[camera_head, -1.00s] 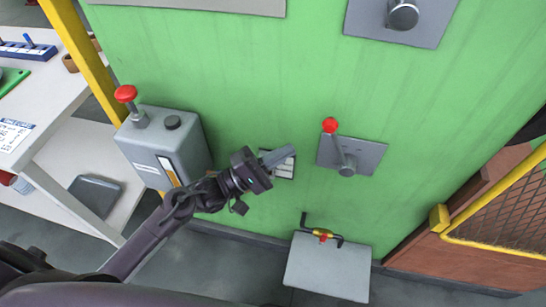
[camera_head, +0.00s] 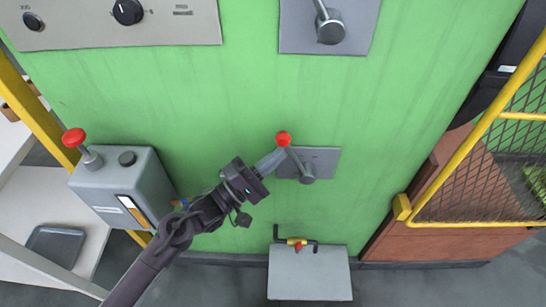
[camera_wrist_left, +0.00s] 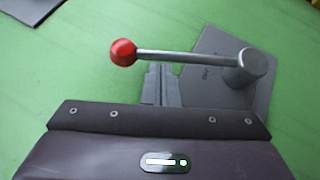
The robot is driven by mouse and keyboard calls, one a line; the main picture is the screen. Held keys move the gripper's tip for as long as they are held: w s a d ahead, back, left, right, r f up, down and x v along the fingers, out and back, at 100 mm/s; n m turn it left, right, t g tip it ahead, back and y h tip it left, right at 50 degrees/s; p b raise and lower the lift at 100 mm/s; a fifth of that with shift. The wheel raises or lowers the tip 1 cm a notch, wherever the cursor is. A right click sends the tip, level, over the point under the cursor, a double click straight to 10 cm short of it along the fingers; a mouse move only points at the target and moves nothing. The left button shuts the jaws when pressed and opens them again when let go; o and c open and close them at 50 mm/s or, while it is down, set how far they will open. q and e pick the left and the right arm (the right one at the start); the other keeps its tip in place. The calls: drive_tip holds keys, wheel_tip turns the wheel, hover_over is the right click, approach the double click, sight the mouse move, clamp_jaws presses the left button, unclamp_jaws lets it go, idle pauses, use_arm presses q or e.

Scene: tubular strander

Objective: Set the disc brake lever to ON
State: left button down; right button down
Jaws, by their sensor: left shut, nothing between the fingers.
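The lever (camera_head: 294,156) has a red ball knob (camera_head: 283,139) and a grey rod on a round hub, mounted on a grey plate (camera_head: 325,160) on the green panel. Its rod points up and to the left in the head view. In the left wrist view the lever (camera_wrist_left: 185,57) runs across, knob at left, hub at right; marking on the plate is too small to read surely. My left gripper (camera_head: 278,156) is shut and empty, its fingertips just below and left of the knob, close to the rod. Whether they touch it I cannot tell. My right gripper is not in view.
Another grey plate with a handle (camera_head: 330,28) is above. A yellow-framed mesh guard (camera_head: 470,185) stands at right.

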use_arm(q)
drive_tip(key=d+r+m+g+y+p, duration=0.1)
drive_tip(key=d+m+y+p, duration=0.1)
drive_tip(key=p, duration=0.5)
drive_tip(key=d+r+m+g+y+p, duration=0.1)
drive_tip(key=d+m+g+y+p, duration=0.1)
drive_tip(key=d+p, duration=0.2)
drive_tip(key=d+r+m+g+y+p, duration=0.1)
drive_tip(key=d+m+g+y+p, duration=0.1)
drive_tip(key=p, duration=0.8)
drive_tip(key=shift+d+r+y, duration=0.15)
drive_tip(key=shift+d+y, duration=0.35)
drive_tip(key=shift+d, duration=0.3)
drive_tip(key=shift+p, duration=0.4)
